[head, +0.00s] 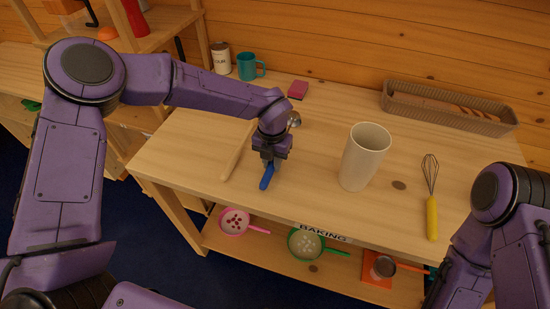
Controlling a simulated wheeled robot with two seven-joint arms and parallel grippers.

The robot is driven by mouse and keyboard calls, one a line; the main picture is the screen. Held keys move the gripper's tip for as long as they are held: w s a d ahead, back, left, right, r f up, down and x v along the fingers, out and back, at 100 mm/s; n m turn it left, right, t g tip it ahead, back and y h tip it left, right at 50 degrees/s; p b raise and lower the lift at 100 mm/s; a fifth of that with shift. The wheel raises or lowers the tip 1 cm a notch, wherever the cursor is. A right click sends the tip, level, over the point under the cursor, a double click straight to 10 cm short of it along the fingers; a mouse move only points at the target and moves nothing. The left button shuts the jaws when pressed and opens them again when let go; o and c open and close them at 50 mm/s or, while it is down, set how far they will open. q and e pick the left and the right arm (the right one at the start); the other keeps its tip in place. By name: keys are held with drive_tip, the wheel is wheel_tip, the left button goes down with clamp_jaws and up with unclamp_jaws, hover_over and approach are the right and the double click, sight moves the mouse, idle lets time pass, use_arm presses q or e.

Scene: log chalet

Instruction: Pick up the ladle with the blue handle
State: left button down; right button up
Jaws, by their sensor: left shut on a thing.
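The ladle's blue handle (266,178) shows just below my left gripper (270,160) over the wooden worktop. Its metal bowl (293,119) shows behind the wrist, and the shaft between is hidden by my gripper. My left gripper points down and is shut on the ladle. Whether the ladle touches the worktop or is slightly raised, I cannot tell. My right arm comes in at the lower right, and its gripper is out of view.
A wooden stick (238,151) lies left of the gripper. A cream cup (364,157) stands to its right. A yellow-handled whisk (432,205), a long basket (450,110), a pink sponge (298,89) and a teal mug (249,67) are further off. Strainers lie on the shelf below.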

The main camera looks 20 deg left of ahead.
use_arm(q)
drive_tip(key=s+d+r+b, duration=0.2)
drive_tip(key=s+r+b, duration=0.3)
drive_tip(key=s+r, duration=0.7)
drive_tip(key=shift+s, duration=0.95)
drive_tip(key=shift+r, duration=0.1)
